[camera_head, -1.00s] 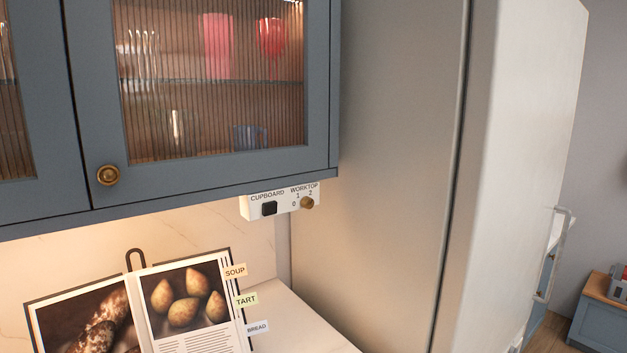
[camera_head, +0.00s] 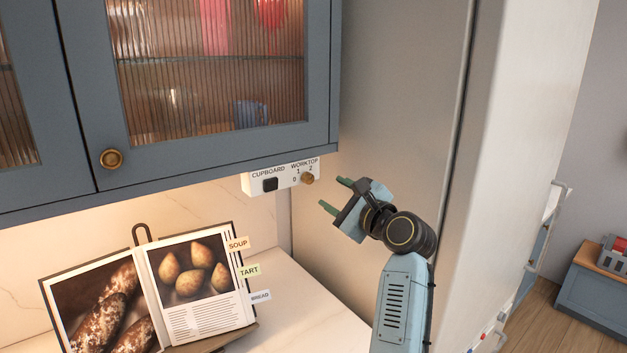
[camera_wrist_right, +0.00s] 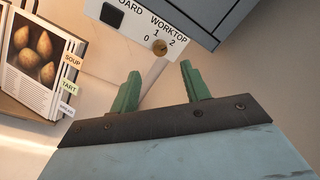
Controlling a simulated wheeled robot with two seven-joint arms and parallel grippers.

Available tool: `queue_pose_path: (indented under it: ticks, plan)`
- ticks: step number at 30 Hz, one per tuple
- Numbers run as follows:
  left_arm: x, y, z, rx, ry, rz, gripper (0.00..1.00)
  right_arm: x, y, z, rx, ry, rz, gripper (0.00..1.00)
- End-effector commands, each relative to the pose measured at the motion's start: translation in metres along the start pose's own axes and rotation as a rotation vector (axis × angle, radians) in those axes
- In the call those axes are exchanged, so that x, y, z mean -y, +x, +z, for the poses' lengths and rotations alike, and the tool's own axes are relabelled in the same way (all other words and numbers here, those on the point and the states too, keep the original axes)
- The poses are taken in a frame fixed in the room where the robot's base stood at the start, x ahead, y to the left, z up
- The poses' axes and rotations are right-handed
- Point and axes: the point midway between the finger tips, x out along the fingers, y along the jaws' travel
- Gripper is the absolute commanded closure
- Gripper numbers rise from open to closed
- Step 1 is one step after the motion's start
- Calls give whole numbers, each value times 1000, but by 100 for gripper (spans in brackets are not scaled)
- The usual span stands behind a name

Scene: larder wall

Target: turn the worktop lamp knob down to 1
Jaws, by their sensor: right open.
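The worktop lamp knob (camera_head: 307,179) is a small round brass knob on the right of a white switch panel (camera_head: 284,184) under the wall cupboard. It carries the marks 0, 1 and 2 and the label WORKTOP; the pointer is too small to read for sure. The knob also shows in the right wrist view (camera_wrist_right: 160,48), ahead of and between the fingertips. My right gripper (camera_head: 334,193) is open and empty, with green fingers, just right of and below the knob and apart from it. It also shows in the right wrist view (camera_wrist_right: 160,75). My left gripper is not in view.
A black CUPBOARD switch (camera_head: 270,184) sits left of the knob. The blue glass-fronted cupboard (camera_head: 220,157) hangs above. An open cookbook (camera_head: 200,318) with side tabs stands on the pale worktop (camera_head: 290,300). A tall fridge-like unit (camera_head: 395,100) stands close at the right.

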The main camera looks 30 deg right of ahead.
Motion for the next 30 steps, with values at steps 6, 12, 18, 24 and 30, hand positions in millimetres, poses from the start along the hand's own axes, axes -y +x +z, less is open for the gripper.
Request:
queue_pose_path:
  ticks: [6,12,18,24,30]
  plan:
    - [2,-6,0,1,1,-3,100,0,42,1,0,-1,3,53]
    - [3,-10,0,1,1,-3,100,0,72,0,-1,-3,2,53]
    - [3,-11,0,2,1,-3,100,0,88,0,-1,-3,3,53]
    - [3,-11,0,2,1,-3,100,-1,92,0,-2,-4,2,53]
    - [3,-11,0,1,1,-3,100,-1,92,0,-2,-4,2,56]
